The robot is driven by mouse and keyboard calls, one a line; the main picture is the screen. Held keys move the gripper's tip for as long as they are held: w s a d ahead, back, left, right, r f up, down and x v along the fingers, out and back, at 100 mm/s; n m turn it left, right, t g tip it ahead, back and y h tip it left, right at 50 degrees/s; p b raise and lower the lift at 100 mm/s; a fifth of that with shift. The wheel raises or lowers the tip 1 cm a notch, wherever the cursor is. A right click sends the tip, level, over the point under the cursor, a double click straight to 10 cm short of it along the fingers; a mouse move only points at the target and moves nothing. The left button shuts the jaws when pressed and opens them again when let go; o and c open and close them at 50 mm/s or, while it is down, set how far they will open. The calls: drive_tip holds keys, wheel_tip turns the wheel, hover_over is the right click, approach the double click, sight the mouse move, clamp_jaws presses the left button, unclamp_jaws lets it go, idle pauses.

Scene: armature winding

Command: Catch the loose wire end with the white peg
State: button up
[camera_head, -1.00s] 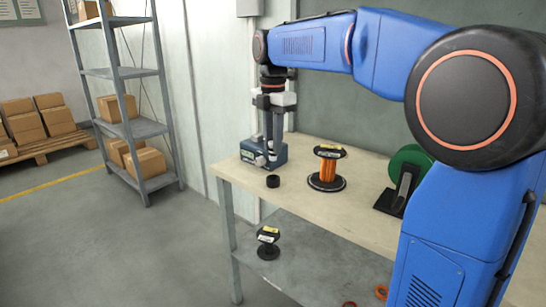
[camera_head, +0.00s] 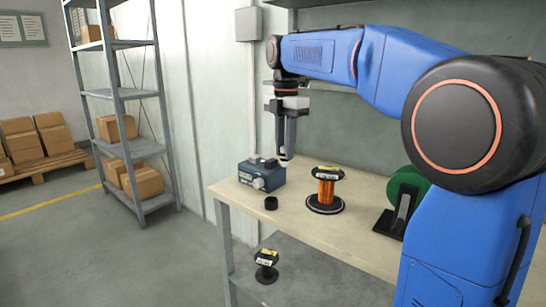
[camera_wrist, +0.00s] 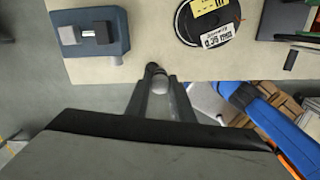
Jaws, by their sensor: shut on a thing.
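My gripper (camera_head: 286,156) is shut on the white peg, above the bench just behind and right of the blue box. In the wrist view the pale round end of the white peg (camera_wrist: 160,86) shows between the two fingers. The spool with copper-orange wire (camera_head: 326,190) stands upright on the bench, to the right of and apart from my gripper. Its black labelled top (camera_wrist: 208,18) shows at the top of the wrist view.
The blue box (camera_head: 262,176) with knobs and a small black ring (camera_head: 271,203) sit on the bench (camera_head: 290,214). A green spool on a black stand (camera_head: 403,194) is at the right. Another small spool (camera_head: 266,264) is on the lower shelf.

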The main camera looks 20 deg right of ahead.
drive_tip(key=s+d+r, duration=0.3)
drive_tip(key=d+r, duration=0.6)
drive_tip(key=d, duration=0.4)
drive_tip(key=shift+s+a+f, duration=0.1)
drive_tip(key=shift+f, duration=2)
drive_tip(key=shift+s+a+f, duration=0.1)
drive_tip(key=shift+f, duration=1.95)
